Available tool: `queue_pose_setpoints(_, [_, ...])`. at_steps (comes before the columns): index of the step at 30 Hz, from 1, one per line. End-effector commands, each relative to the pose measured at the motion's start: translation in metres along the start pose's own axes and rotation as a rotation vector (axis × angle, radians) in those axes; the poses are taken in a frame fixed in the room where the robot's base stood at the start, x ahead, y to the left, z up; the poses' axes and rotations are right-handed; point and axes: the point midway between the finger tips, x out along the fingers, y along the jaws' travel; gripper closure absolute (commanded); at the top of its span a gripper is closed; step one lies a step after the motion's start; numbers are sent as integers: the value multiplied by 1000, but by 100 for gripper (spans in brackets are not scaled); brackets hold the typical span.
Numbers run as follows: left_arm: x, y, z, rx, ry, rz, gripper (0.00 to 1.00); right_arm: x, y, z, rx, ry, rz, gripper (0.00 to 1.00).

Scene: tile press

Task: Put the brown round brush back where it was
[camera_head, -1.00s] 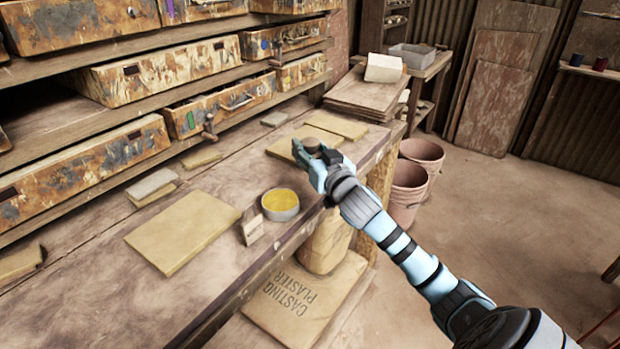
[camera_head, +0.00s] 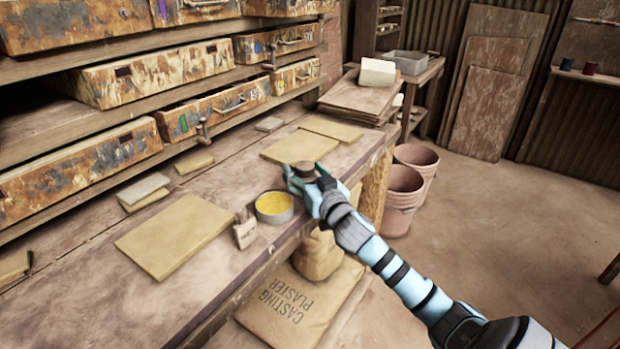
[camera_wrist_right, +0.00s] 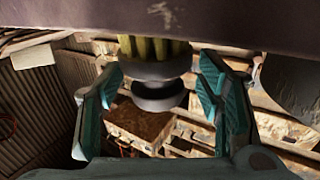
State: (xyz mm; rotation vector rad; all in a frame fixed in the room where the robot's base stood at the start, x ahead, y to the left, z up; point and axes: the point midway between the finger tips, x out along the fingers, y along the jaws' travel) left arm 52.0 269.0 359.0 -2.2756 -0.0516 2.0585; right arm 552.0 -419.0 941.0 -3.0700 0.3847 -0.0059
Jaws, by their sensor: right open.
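The brown round brush (camera_head: 306,170) shows as a small dark round top at the bench's front edge, right of the tin of yellow material (camera_head: 274,206). My right gripper (camera_head: 303,182) is at the brush, its fingers open on either side. In the right wrist view, the brush (camera_wrist_right: 157,73) shows yellowish bristles, a grey collar and a dark knob. It lies between the two spread fingers of the gripper (camera_wrist_right: 155,105), with gaps on both sides. Whether the bristles touch the bench is hard to tell. My left gripper is out of view.
A yellowish slab (camera_head: 300,147) lies just behind the brush, and a larger one (camera_head: 175,235) to the left. A small upright block (camera_head: 245,232) stands by the tin. Drawers (camera_head: 215,105) line the back.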

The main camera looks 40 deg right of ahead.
Motion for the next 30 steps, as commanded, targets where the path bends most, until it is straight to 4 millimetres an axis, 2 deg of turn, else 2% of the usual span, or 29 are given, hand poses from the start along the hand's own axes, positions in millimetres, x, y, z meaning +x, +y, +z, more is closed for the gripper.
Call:
queue_pose_setpoints(5, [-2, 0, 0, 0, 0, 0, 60, -25, 0, 0, -5, -2, -2, 40])
queue_pose_setpoints(12, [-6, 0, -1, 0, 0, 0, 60, -79, 0, 0, -7, -4, -2, 40])
queue_pose_setpoints(18, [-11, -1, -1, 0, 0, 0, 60, -111, 0, -1, -3, -3, -2, 40])
queue_pose_setpoints(27, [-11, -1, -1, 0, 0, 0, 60, -117, 0, 1, -1, -2, 1, 40])
queue_pose_setpoints(29, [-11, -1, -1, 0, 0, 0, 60, -115, 5, 9, -10, -19, 13, 40])
queue_pose_setpoints(30, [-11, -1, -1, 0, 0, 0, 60, -113, 12, 22, -26, -46, 30, 40])
